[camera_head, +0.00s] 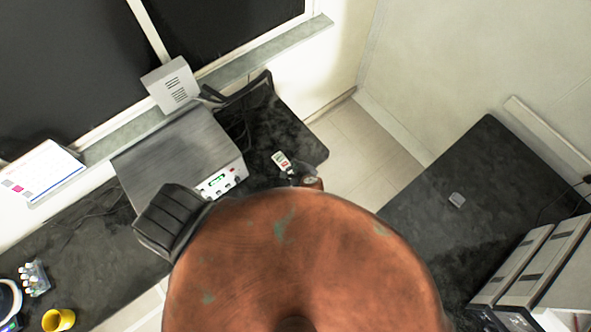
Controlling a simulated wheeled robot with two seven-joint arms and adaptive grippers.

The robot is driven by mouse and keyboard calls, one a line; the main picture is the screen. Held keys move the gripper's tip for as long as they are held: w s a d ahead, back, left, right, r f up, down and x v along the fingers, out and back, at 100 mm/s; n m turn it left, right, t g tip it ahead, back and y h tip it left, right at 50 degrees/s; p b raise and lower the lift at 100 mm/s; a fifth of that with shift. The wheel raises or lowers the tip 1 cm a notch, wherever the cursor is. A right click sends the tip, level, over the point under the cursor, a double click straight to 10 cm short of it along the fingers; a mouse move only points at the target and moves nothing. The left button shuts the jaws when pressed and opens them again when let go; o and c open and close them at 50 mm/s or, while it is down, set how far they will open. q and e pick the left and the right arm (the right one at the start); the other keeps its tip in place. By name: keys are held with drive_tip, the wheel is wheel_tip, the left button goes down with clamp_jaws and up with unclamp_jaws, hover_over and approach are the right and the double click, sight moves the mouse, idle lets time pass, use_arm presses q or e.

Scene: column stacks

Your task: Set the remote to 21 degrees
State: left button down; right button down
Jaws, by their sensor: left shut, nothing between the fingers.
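The remote (281,160) is a small pale handset with red and green marks on its face. It lies on the dark worktop (298,138), to the right of a metal box. Its displayed number is too small to read. My left gripper (294,173) is a small dark shape just below and right of the remote's lower end. Its fingers are shut with nothing between them. I cannot tell whether they touch the remote. A large copper-coloured round shape hides most of the arm behind it. My right gripper is not in view.
A metal instrument box (180,160) with a green display stands left of the remote. A black padded shape (170,222) is in front of it. A yellow mug (58,320) stands at lower left.

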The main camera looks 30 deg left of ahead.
use_arm(q)
drive_tip(key=shift+s+a, duration=0.15)
drive_tip(key=shift+a, duration=0.1)
drive_tip(key=shift+f, duration=0.1)
wheel_tip(320, 180, down, 7)
drive_tip(key=b, duration=0.7)
drive_tip(key=shift+f, duration=0.2)
drive_tip(key=shift+f+b, duration=0.5)
drive_tip(key=shift+f, duration=0.15)
idle(0.4)
drive_tip(key=shift+f, duration=0.4)
